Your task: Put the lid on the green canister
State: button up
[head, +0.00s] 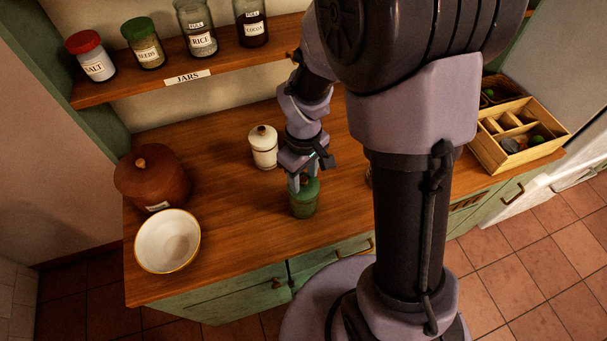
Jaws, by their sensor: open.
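The green canister (303,205) stands upright on the wooden counter, near its front edge. My gripper (303,184) points down right over the canister's top, with its fingers open. A green top shows around the fingertips and looks like a lid seated on the canister. The fingers hide its middle, so I cannot tell whether it sits fully flat or whether the fingers touch it.
A white lidded canister (263,148) stands behind and left of the green one. A brown lidded pot (152,178) and a white bowl (168,241) are at the left. Labelled jars (146,44) line the shelf above. A wooden divided box (516,136) is at the right.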

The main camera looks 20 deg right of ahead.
jog(key=shift+r, duration=0.2)
dwell(0.4)
jog(key=shift+r+p, duration=1.85)
jog(key=shift+r, duration=0.15)
jog(key=shift+r, duration=0.1)
notch_tip(320, 180, up, 17)
jog(key=p, duration=0.5)
jog(key=shift+r, duration=0.2)
jog(key=shift+f, duration=0.1)
jog(key=s+a+f+m+t+y+b, duration=0.1)
jog(key=s+a+f+m+t+b, duration=0.1)
jog(key=b, duration=0.7)
jog(key=s+a+f+m+t+y+b, duration=0.1)
jog(key=s+a+f+m+t+b, duration=0.1)
jog(key=s+f+m+b, duration=0.5)
jog(key=s+t+b, duration=0.1)
jog(key=s+b, duration=0.1)
jog(key=s, duration=0.1)
jog(key=shift+s+m+t, duration=0.4)
